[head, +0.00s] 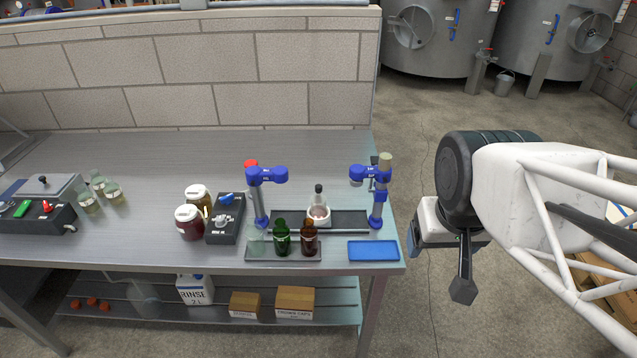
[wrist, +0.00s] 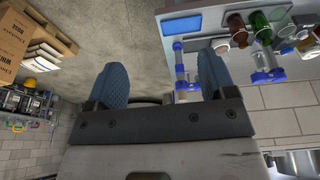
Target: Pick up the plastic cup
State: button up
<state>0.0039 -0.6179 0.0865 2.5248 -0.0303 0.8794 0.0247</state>
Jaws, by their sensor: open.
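A small clear cup-like vessel (head: 256,242) stands at the left end of a grey tray (head: 300,257) near the bench's front edge. It looks like the plastic cup, but it is faint and I cannot be sure. A green bottle (head: 282,238) stands close on its right, then a brown bottle (head: 309,238). My gripper (wrist: 163,62) is open and empty in the wrist view, its two blue-grey fingers spread wide over the floor. In the head view it hangs off the bench's right end, well right of the vessel.
Two blue-headed stands (head: 262,195) (head: 378,195) rise behind the tray, with a white-based vessel (head: 318,210) between them. A blue tray (head: 373,251) lies at the bench's right front corner. Jars (head: 189,222) and a control box (head: 226,220) stand to the left. The bench's back is clear.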

jog(key=w+f+n+t, duration=0.1)
jog(key=w+f+t, duration=0.3)
jog(key=w, duration=0.6)
jog(key=n+t+y, duration=0.5)
jog(key=y, duration=0.2)
send_near(323, 206)
jog(key=shift+r, duration=0.35)
jog(key=shift+x, duration=3.35)
jog(key=shift+w+f, duration=0.1)
jog(key=shift+f, duration=0.05)
jog(key=shift+x, duration=2.5)
